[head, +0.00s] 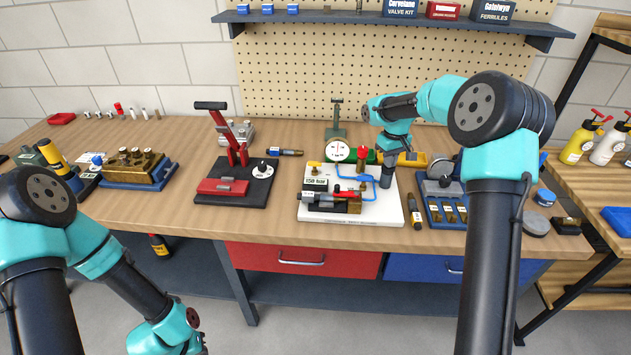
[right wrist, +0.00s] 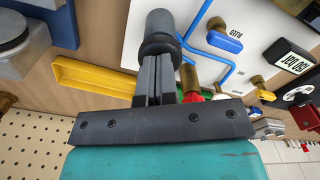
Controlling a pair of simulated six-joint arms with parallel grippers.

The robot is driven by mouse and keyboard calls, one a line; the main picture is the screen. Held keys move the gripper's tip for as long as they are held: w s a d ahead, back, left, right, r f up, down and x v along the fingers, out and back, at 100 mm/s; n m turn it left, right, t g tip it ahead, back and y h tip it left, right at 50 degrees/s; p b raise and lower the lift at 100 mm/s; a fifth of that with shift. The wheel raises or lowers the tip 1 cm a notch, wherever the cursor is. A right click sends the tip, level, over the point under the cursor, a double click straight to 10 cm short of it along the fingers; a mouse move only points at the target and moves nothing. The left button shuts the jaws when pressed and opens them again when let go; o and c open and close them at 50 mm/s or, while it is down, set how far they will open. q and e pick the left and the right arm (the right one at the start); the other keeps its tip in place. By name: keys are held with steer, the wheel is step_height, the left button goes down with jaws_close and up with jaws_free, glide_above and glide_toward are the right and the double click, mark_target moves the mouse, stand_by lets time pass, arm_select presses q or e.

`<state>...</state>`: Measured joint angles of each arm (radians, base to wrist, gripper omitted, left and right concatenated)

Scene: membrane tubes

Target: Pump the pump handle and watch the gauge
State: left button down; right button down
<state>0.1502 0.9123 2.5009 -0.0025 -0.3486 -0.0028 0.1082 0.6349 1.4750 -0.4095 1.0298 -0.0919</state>
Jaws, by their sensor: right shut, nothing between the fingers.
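A dark grey upright cylinder (head: 386,180), which looks like the pump handle, stands at the board's right side. It also shows in the right wrist view (right wrist: 161,24). My right gripper (right wrist: 154,80) is shut and empty, its fingertips close to this cylinder; whether they touch I cannot tell. My left gripper is below the head view's lower edge.
A blue tray (head: 433,213) with brass pieces lies right of the board, with a dark marker-like tube (head: 415,212) between. A yellow tray (head: 411,160) lies behind. A black base with a red lever (head: 231,142) stands to the left.

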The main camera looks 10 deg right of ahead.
steer(key=shift+r, duration=3.5)
step_height(320, 180, up, 5)
steer(key=shift+f, duration=0.1)
steer(key=shift+f, duration=0.15)
steer(key=shift+f, duration=3.15)
steer(key=shift+f, duration=0.3)
